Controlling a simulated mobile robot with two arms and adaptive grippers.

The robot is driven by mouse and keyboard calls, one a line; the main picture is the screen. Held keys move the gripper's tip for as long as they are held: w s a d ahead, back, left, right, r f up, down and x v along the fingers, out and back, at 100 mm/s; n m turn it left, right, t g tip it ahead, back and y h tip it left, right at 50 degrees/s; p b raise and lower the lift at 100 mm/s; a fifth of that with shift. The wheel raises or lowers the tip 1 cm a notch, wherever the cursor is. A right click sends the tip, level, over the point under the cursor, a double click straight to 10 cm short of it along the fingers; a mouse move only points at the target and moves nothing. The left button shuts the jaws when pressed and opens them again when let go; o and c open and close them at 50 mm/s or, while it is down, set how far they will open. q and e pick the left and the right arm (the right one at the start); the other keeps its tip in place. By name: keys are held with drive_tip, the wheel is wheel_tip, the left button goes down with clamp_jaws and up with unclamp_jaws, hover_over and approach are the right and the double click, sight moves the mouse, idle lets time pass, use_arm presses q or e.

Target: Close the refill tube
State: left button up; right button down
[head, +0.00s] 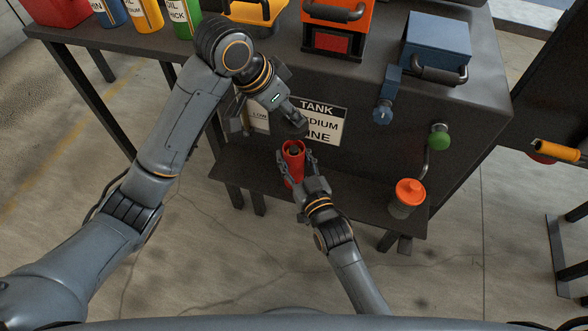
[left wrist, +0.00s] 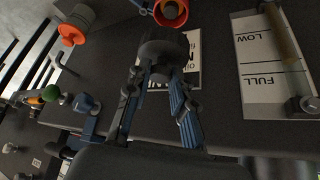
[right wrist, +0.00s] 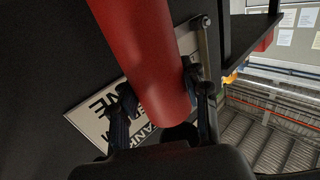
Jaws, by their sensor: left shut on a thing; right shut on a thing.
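A red tube (head: 292,162) stands near the front of the dark tank, below its label (head: 322,122). My right gripper (head: 306,172) is shut on the tube's side; in the right wrist view the red tube (right wrist: 145,50) fills the middle between the fingers. My left gripper (head: 283,112) is shut on a dark round cap (left wrist: 163,52), held above and apart from the tube. The left wrist view shows the tube's round red rim (left wrist: 171,14) beyond the cap, with a dark inside.
A low shelf (head: 345,200) runs along the tank's front. An orange-topped container (head: 408,192) stands at right, under a green knob (head: 439,138) and a blue valve (head: 383,112). A LOW/FULL gauge (left wrist: 262,65) is beside the label. Coloured bottles (head: 145,14) stand at upper left.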

sight(287, 126)
use_arm(q)
drive_tip(key=shift+f, duration=2.5)
drive_tip(key=shift+f, duration=0.85)
drive_tip(key=shift+f, duration=0.7)
drive_tip(key=o, duration=1)
drive_tip(key=v, duration=1.2)
